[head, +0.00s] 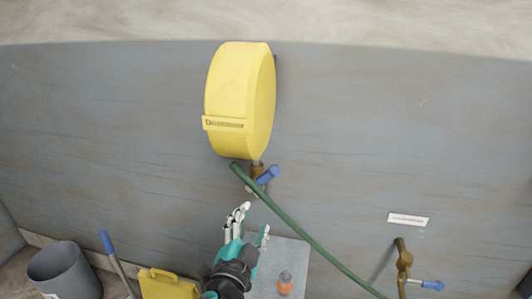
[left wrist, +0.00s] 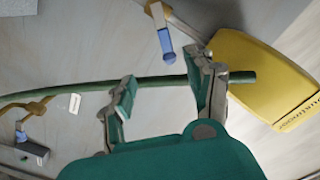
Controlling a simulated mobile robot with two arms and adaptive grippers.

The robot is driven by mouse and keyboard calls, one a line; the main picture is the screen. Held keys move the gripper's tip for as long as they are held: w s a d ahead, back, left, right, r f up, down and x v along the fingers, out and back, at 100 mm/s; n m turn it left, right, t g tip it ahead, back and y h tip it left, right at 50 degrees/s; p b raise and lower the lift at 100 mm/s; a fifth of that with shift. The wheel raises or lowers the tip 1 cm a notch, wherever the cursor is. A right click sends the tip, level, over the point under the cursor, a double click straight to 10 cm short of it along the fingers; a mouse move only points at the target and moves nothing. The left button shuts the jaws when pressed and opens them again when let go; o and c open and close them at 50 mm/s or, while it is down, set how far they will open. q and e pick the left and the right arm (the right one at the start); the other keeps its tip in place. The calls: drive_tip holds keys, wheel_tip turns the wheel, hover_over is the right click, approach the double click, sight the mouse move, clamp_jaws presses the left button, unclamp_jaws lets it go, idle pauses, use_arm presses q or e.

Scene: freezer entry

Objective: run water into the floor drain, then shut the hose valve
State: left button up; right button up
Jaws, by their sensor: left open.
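A green hose (head: 300,230) hangs in front of the wall. Its upper end is just below the yellow reel, and it runs down to the right. A brass valve with a blue handle (head: 268,175) sits under the reel. My left gripper (head: 255,218) is open and empty, below that blue handle. In the left wrist view, the hose (left wrist: 160,83) crosses the gap between the open fingers (left wrist: 162,70), partly hidden by both; I cannot tell whether they touch. The blue handle (left wrist: 165,46) shows beyond the fingertips. The floor drain and right gripper are not visible.
The yellow reel (head: 232,95) is on the grey wall. A brass tap (head: 403,258) with a blue lever (head: 432,285) is at lower right, under a white label (head: 408,220). A bottle (head: 285,283), grey bucket (head: 65,272) and yellow object (head: 168,286) are low down.

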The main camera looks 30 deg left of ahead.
sight(269, 177)
use_arm(q)
drive_tip(key=p+x, duration=0.1)
drive_tip(key=x, duration=0.4)
drive_tip(key=r+p+x, duration=0.1)
drive_tip(key=x, duration=0.5)
drive_tip(key=r+p+x, duration=0.1)
drive_tip(key=x, duration=0.5)
drive_tip(key=shift+w, duration=0.2)
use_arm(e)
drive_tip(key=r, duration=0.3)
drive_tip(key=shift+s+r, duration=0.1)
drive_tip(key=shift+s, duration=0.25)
use_arm(q)
drive_tip(key=shift+d, duration=0.1)
clamp_jaws()
drive_tip(key=shift+w+f, duration=0.2)
drive_tip(key=shift+f, duration=0.05)
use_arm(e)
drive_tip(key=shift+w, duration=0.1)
